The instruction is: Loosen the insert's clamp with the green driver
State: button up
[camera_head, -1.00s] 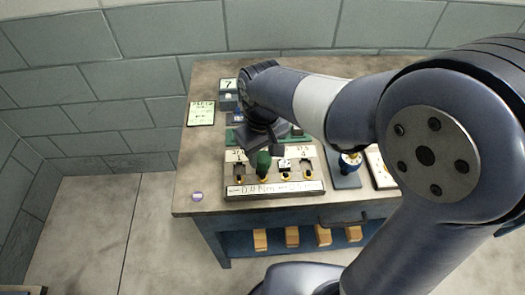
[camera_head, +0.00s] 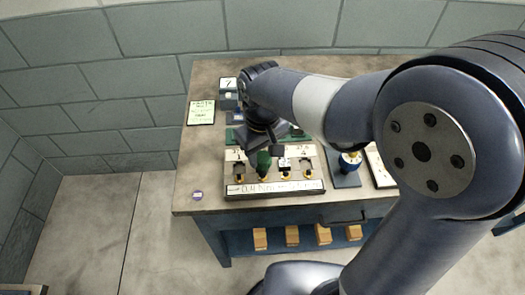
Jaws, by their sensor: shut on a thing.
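The green driver (camera_head: 264,160) stands upright at the labelled rack (camera_head: 312,187) on the workbench, in the second place from the left. My gripper (camera_head: 262,148) is above the rack, shut on the upper part of the green driver. My wrist hides part of the driver's top. I cannot tell whether the driver's lower end is still in its slot. The insert and its clamp cannot be made out for certain.
The workbench (camera_head: 205,160) is against a grey block wall. A number 7 card (camera_head: 229,84) and a written sheet (camera_head: 201,113) lie at the back left. A small round purple-and-white disc (camera_head: 197,195) lies front left. Wooden blocks (camera_head: 292,236) sit on the lower shelf.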

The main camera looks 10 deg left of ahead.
jog(key=shift+f+b, duration=0.65)
jog(key=shift+f, duration=0.25)
dwell(0.3)
jog(key=o, duration=0.4)
jog(key=c, duration=0.5)
jog(key=n, duration=0.4)
jog(key=shift+n+p, duration=0.35)
jog(key=shift+n, duration=0.65)
jog(key=shift+f+n, duration=0.15)
jog(key=shift+n, duration=0.95)
